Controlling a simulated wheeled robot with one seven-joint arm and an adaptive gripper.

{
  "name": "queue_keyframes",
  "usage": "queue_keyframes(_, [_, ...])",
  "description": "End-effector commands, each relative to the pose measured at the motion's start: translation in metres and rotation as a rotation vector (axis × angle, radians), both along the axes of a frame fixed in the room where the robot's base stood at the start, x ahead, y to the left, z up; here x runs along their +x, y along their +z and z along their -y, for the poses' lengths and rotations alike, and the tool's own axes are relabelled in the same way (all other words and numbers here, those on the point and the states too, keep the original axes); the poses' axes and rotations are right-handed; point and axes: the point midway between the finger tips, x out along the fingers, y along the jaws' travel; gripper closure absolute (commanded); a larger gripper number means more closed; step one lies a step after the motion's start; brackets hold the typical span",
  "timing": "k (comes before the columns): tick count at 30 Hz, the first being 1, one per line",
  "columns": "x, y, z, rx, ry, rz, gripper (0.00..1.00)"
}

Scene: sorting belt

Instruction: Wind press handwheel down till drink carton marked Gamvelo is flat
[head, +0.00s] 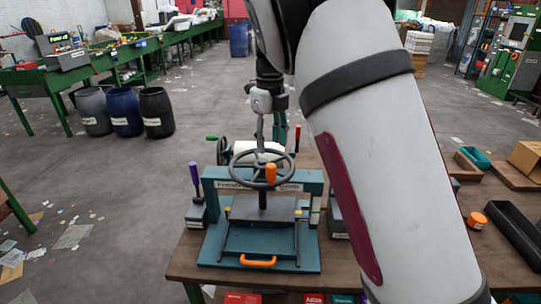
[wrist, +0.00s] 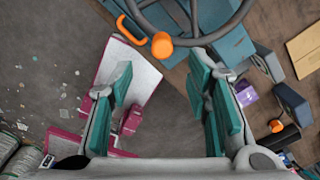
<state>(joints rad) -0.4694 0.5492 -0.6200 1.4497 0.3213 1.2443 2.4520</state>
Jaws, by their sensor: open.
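The teal press (head: 212,190) stands on the brown bench. Its grey spoked handwheel (head: 242,178) lies level on top of a dark vertical screw, with an upright orange knob (head: 271,173) on its rim. A dark plate (head: 263,208) hangs inside the frame below. I cannot make out the Gamvelo carton in either view. My gripper (head: 272,128) is above the far side of the handwheel, partly hidden by my arm. In the wrist view my gripper (wrist: 160,72) is open and empty; the orange knob (wrist: 162,45) shows just beyond and between the fingertips, apart from them.
An orange handle (head: 258,261) is at the press base's front. A purple-handled lever (head: 194,178) stands left and a red-handled one (head: 297,138) behind. An orange-lidded pot (head: 477,220) and black tray (head: 515,235) lie right. My arm hides much of the bench's right side.

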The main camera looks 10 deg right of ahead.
Motion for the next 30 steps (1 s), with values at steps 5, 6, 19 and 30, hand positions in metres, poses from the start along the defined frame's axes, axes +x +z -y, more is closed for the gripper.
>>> queue_keyframes(5, [0.0,0.016,0.0,-0.001,0.0,0.0,0.55])
queue_keyframes(6, [0.0,0.017,0.0,-0.001,0.0,0.0,0.55])
queue_keyframes(19, [0.001,0.018,0.0,0.004,0.047,-0.004,0.55])
queue_keyframes(30, [0.006,0.02,0.003,0.032,0.888,-0.016,0.55])
